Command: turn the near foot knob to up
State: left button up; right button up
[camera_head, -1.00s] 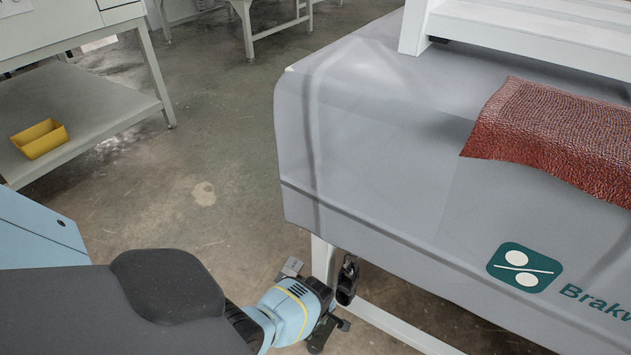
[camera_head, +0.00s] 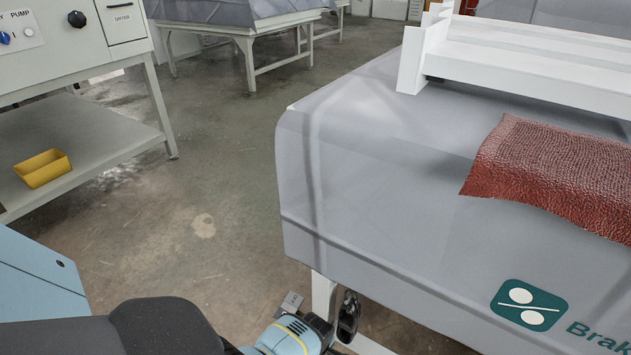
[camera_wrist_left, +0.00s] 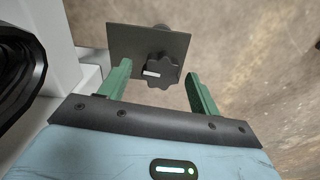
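The near foot knob (camera_wrist_left: 163,72) is a black lobed knob with a white mark on its left side. It sits in front of a dark square plate (camera_wrist_left: 125,42) in the left wrist view. My left gripper (camera_wrist_left: 158,78) is open, its green fingertips on either side of the knob with a visible gap at the right. I cannot tell whether the left fingertip touches it. In the head view the plate (camera_head: 291,302) shows small beside a white table leg, above my blue left wrist; the knob and fingers are hidden there. My right gripper is not in view.
The grey-covered table (camera_head: 360,190) with a red textured cloth (camera_head: 550,175) and white frame (camera_head: 520,65) stands right. Its white leg (camera_head: 322,295) and a black rounded part (camera_head: 348,317) are close to my wrist. A yellow bin (camera_head: 42,168) lies on a left shelf. Floor between is clear.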

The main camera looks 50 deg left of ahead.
pick_arm(q)
jog(key=shift+d, duration=0.1)
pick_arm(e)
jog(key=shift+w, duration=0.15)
pick_arm(q)
jog(key=shift+r+p, duration=0.35)
jog(key=shift+r, duration=0.15)
notch_tip(320, 180, up, 6)
jog(key=p, duration=0.4)
jog(key=shift+f, duration=0.1)
jog(key=shift+r+p, duration=0.35)
jog(key=shift+r, duration=0.15)
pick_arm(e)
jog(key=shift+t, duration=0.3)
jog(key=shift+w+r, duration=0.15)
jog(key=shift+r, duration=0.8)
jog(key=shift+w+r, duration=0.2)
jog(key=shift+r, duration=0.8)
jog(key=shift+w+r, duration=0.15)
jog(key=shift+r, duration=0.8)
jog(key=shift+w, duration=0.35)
